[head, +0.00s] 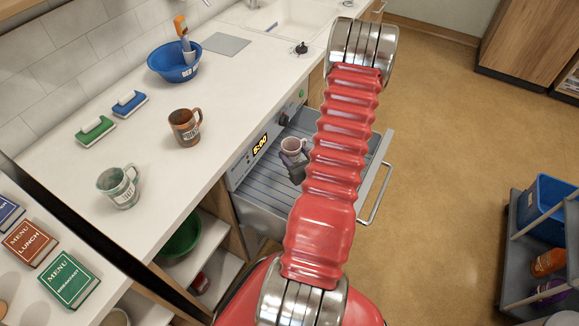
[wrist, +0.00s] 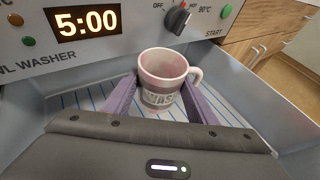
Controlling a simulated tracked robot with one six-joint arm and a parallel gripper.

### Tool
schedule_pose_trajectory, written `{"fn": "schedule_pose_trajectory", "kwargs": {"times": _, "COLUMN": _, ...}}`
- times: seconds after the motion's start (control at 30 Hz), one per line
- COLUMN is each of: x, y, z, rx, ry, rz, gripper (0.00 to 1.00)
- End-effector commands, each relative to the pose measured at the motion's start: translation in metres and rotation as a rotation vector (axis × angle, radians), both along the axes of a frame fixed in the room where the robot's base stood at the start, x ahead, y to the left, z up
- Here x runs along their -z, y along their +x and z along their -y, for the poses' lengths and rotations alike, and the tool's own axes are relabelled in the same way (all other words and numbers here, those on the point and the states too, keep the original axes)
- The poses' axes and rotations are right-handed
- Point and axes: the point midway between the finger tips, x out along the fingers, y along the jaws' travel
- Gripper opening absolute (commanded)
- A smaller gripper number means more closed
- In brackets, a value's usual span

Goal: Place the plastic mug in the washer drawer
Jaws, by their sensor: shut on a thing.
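The pale pinkish mug (head: 293,145) is upright inside the open washer drawer (head: 262,187), near the washer's front panel. In the wrist view the mug (wrist: 162,65) shows a grey lettered band and a handle to the right. My gripper (wrist: 160,92) is shut on the mug, with a purple finger on each side of its body. The drawer's striped floor (wrist: 82,97) shows around it. The mug's base is hidden, so I cannot tell whether it touches the floor. In the head view my arm covers part of the drawer.
A brown mug (head: 185,128) and a grey-green mug (head: 118,187) stand on the white counter, with sponges (head: 96,130) and a blue bowl (head: 174,66) behind. The washer panel (wrist: 110,40) rises close behind the held mug. A grey cart (head: 513,240) stands at right.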

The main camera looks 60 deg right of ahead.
Motion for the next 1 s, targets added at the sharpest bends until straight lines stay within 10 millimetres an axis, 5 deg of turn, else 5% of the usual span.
{"fn": "schedule_pose_trajectory", "kwargs": {"times": 0.7, "x": 0.087, "y": -0.001, "z": 0.0, "rx": 0.001, "ry": 0.001, "rz": -0.001, "gripper": 0.3}}
{"fn": "schedule_pose_trajectory", "kwargs": {"times": 1.0, "x": 0.097, "y": -0.001, "z": 0.0, "rx": 0.002, "ry": -0.001, "rz": 0.0, "gripper": 0.3}}
